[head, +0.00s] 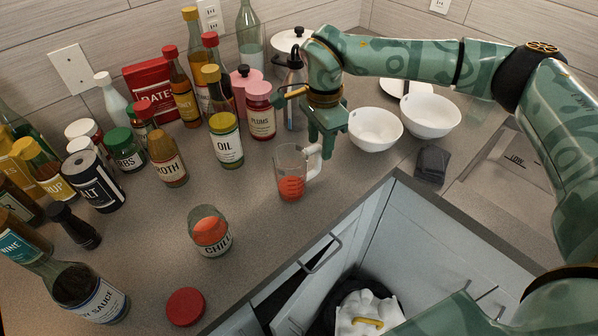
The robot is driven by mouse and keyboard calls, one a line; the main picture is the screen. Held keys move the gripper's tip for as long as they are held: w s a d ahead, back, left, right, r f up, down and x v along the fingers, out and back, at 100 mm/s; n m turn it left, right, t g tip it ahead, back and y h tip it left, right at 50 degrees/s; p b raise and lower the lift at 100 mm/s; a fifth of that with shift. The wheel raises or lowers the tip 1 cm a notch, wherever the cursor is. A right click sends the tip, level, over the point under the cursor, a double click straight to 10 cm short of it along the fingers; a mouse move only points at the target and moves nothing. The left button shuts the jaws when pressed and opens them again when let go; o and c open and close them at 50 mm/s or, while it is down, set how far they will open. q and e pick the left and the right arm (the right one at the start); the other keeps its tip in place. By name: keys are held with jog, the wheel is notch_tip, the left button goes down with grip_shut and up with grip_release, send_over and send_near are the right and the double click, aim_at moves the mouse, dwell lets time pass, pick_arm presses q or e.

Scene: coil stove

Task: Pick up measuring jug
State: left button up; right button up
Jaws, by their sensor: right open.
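The measuring jug (290,180) is clear with red markings and something red in its lower part. It stands upright on the counter near the front edge, its pale handle (315,163) on the right. My right gripper (327,150) points down just above and behind the handle, close to it. Its jaws are open and hold nothing; I cannot tell whether a finger touches the handle. My left gripper is not in view.
Two white bowls (375,130) stand right of my right gripper. Bottles and jars, including the oil bottle (226,140), crowd the left and back. An open chili jar (210,232) and a red lid (185,306) are in front.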

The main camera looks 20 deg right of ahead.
aim_at(319, 151)
notch_tip(319, 151, down, 5)
jog(key=shift+w+r+b, duration=0.15)
jog(key=shift+r+b, duration=0.05)
jog(key=shift+b, duration=0.25)
grip_shut()
jog(key=shift+r, duration=0.1)
jog(key=shift+r, duration=0.45)
notch_tip(319, 151, up, 3)
jog(key=shift+f+p, duration=0.1)
jog(key=shift+p, duration=0.45)
jog(key=s+a+r+p, duration=0.1)
jog(key=s+a+r, duration=0.7)
jog(key=s, duration=0.3)
jog(key=shift+a+r+p, duration=0.3)
jog(key=shift+r+p, duration=0.1)
jog(key=shift+r, duration=0.25)
